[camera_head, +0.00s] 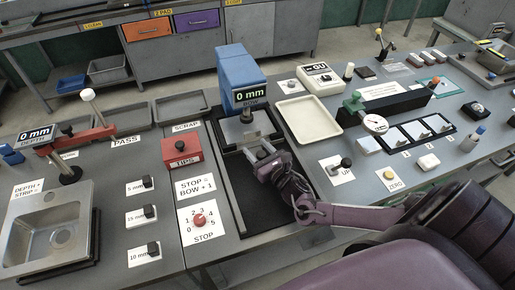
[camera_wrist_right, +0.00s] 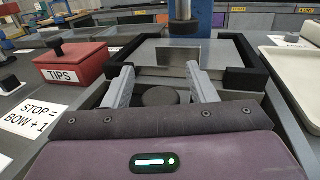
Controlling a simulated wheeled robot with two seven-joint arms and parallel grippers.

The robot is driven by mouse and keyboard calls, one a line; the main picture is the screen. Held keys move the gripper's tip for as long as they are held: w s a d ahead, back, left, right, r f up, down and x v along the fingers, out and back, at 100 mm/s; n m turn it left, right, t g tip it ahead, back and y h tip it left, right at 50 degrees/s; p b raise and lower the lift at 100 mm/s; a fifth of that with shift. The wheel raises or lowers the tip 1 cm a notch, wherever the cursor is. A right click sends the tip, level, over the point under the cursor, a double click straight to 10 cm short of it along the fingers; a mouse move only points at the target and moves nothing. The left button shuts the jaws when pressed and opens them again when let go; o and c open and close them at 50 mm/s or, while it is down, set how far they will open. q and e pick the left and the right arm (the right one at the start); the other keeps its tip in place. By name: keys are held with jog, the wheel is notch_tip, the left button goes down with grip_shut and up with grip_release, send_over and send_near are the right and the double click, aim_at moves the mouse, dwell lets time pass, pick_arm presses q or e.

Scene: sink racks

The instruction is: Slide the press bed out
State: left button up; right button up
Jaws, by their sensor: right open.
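The blue press (camera_head: 240,80) stands at the middle back, with a display reading 0 mm above the label BOW. Its bed (camera_head: 232,131) is a grey plate under the ram, on a dark track (camera_head: 243,190) running toward me. A dark round knob (camera_wrist_right: 160,96) is at the bed's near side. My right gripper (camera_head: 262,150) is open, its fingers (camera_wrist_right: 161,80) on either side of the knob with gaps showing. My left gripper is out of view.
A red TIPS box (camera_head: 181,151) and a STOP dial (camera_head: 199,220) stand left of the track. A cream tray (camera_head: 307,119) and an UP lever (camera_head: 345,164) are on the right. The near part of the track is clear except for my right arm over its right side.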

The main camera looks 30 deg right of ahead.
jog(key=c, duration=0.5)
jog(key=shift+c, duration=1.4)
grip_shut()
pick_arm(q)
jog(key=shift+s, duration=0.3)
